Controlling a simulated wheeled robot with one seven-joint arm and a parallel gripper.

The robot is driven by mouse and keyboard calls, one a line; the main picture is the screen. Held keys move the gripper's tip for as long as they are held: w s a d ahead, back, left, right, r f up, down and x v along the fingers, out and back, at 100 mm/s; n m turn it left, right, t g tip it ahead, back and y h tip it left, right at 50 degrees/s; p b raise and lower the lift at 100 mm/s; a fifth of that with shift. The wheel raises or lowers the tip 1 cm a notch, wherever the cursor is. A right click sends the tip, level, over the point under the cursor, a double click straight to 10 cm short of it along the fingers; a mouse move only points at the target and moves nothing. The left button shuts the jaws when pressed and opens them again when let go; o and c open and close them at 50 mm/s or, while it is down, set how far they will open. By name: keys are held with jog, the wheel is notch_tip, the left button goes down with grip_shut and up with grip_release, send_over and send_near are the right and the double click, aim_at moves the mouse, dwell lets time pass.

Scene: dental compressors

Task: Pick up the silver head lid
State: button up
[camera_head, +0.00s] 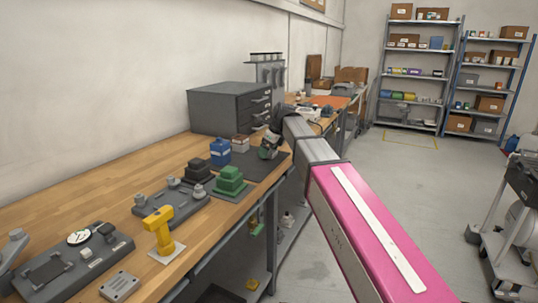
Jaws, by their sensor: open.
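My gripper (268,150) is at the far end of my outstretched arm, low over the dark mat on the workbench. It is small and partly hidden by my own wrist, and I see nothing clearly held. A small grey and whitish piece shows at the gripper, but I cannot tell whether it is the silver head lid or part of the gripper. A flat grey plate with small holes (119,286) lies at the bench's near front edge, far from my gripper. I cannot identify the silver head lid with certainty.
Left of my gripper stand a small box (240,143), a blue container (220,152) and a green stepped block (230,181). Nearer are a black stepped block (197,172), a yellow T-shaped piece (160,230) and a dark tray (103,253). A drawer cabinet (216,110) stands behind.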

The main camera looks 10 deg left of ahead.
jog(key=c, duration=1.1)
